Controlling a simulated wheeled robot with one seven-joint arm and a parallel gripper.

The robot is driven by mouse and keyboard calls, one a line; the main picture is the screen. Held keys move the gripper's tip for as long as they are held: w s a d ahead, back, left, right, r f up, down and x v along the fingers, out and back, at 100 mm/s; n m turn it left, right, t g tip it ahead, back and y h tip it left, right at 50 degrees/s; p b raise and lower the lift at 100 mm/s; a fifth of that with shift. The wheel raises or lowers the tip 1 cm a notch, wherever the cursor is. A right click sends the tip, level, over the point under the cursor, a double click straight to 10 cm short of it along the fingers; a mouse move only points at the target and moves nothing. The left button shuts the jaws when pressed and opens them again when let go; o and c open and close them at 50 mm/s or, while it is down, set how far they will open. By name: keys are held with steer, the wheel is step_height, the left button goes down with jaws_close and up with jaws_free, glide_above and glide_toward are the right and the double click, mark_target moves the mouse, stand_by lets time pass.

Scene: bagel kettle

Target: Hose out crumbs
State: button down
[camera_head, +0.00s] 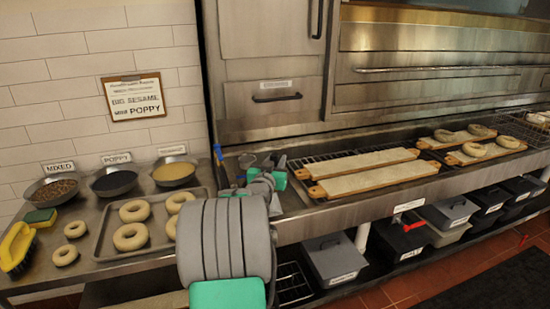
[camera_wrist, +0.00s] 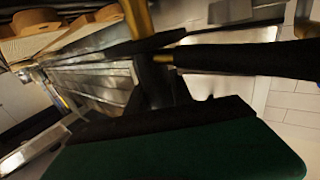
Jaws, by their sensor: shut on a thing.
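My gripper (camera_head: 264,178) is above the counter in the head view, partly hidden by my own arm. In the wrist view it is shut on a black-handled tool (camera_wrist: 230,59) whose handle runs to the right. A brass-coloured rod (camera_wrist: 139,18) shows at the top, by the grip. I cannot tell whether this tool is a hose nozzle. No hose line or crumbs can be made out.
A tray (camera_head: 101,238) of bagels, seed bowls (camera_head: 113,183), a yellow brush (camera_head: 16,246) and a sponge (camera_head: 41,218) are on the left. Long boards (camera_head: 370,180) lie on racks to the right. Lidded bins (camera_head: 333,262) stand below. The oven front (camera_head: 440,72) rises behind.

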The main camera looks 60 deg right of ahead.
steer(key=shift+s+a+r+p, duration=0.15)
steer(key=shift+s+a+p, duration=0.6)
steer(key=shift+s+a, duration=0.25)
steer(key=shift+w+d+f+b, duration=0.2)
steer(key=shift+w+d+b, duration=0.4)
steer(key=w+d+b, duration=0.3)
steer(key=w+d, duration=0.2)
steer(key=shift+w+d+r, duration=0.15)
steer(key=shift+w+d, duration=0.1)
stand_by(0.5)
stand_by(0.9)
stand_by(0.9)
